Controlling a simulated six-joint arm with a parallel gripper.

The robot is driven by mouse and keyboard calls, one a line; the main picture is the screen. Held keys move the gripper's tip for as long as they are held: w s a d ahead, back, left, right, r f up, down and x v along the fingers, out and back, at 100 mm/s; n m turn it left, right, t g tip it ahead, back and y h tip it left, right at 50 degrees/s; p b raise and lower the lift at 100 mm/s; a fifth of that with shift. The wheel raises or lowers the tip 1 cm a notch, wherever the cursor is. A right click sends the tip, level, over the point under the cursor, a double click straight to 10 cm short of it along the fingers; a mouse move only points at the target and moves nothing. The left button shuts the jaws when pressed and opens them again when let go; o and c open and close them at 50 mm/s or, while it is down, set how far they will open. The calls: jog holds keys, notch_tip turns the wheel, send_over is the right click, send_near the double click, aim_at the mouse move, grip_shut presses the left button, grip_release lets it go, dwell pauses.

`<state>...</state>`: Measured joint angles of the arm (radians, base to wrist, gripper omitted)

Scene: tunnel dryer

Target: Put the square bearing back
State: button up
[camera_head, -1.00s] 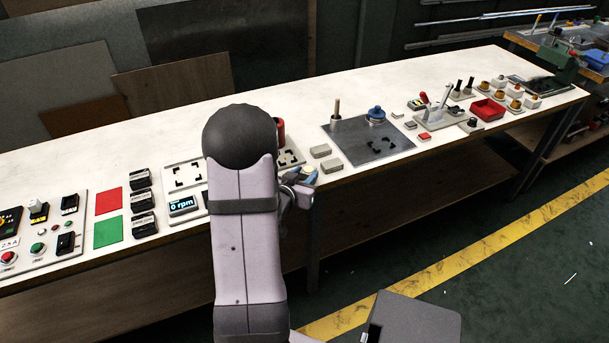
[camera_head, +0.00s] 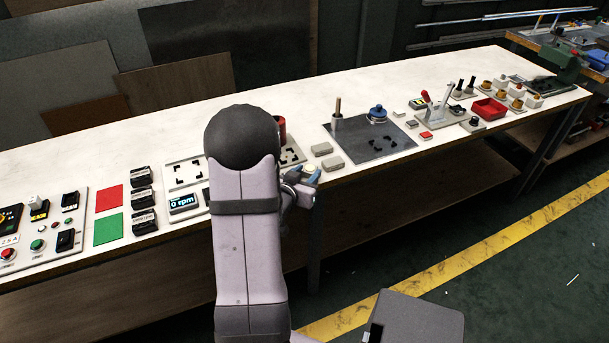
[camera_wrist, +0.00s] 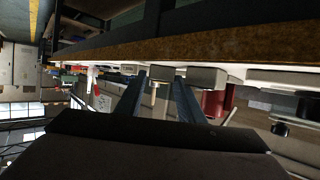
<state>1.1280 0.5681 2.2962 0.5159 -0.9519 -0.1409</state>
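My gripper (camera_head: 306,174) is at the bench's front edge, mostly behind my arm in the head view. In the wrist view its two blue-grey fingers (camera_wrist: 158,88) stand on either side of a small pale cream piece (camera_wrist: 160,73) with a short stem, seemingly gripped at the tips. The piece also shows as a cream spot in the head view (camera_head: 310,168). I take it for the square bearing, but its shape is hard to make out. Black corner marks show on a white plate (camera_head: 174,187), a partly hidden plate (camera_head: 299,162) and a dark grey plate (camera_head: 350,150).
Two grey blocks (camera_head: 322,149) (camera_head: 332,164) lie just beyond my gripper. A red cylinder (camera_head: 282,127) stands partly behind my arm. A wooden-handled pot (camera_head: 337,121) and a blue-topped item (camera_head: 377,114) stand on the dark plate. The back of the bench (camera_head: 300,95) is clear.

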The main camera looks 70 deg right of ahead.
jog(key=shift+a+f, duration=0.35)
jog(key=shift+f, duration=0.25)
jog(key=shift+d+r+p, duration=0.1)
jog(key=shift+r+p, duration=0.45)
jog(key=shift+p, duration=0.1)
jog(key=shift+w+a, duration=0.15)
jog(key=shift+a, duration=0.2)
jog(key=r+p+v, duration=0.1)
jog(key=p+v, duration=1)
jog(key=p, duration=0.1)
jog(key=shift+d, duration=0.25)
jog(key=shift+r, duration=0.1)
jog(key=shift+a+p, duration=0.1)
jog(key=shift+p, duration=0.2)
